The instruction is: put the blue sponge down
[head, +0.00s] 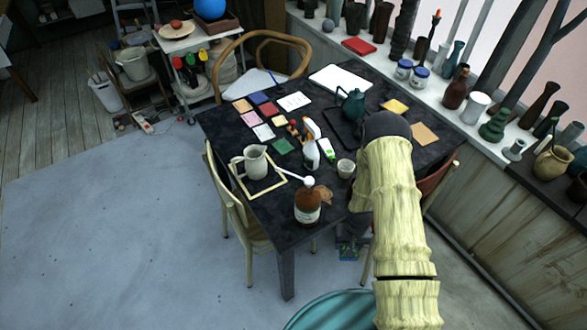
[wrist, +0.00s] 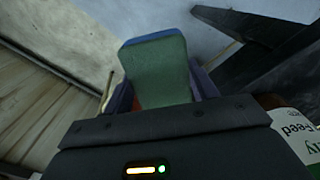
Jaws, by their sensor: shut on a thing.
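In the wrist view, my gripper (wrist: 162,93) is shut on a sponge (wrist: 157,70). The sponge has a broad green face and a blue strip along its far edge. The fingers show on either side of it, partly hidden behind it. Pale floor shows beyond the sponge. In the head view, my arm covers the right part of the dark table (head: 225,130), and I cannot make out the gripper or the sponge clearly there.
A brown bottle (head: 307,207) stands at the table's front; a labelled bottle (wrist: 300,135) is close beside my gripper. A jug (head: 256,162), small cup (head: 346,168), spray bottle (head: 312,150) and teapot (head: 352,105) stand on the table. Chairs surround it.

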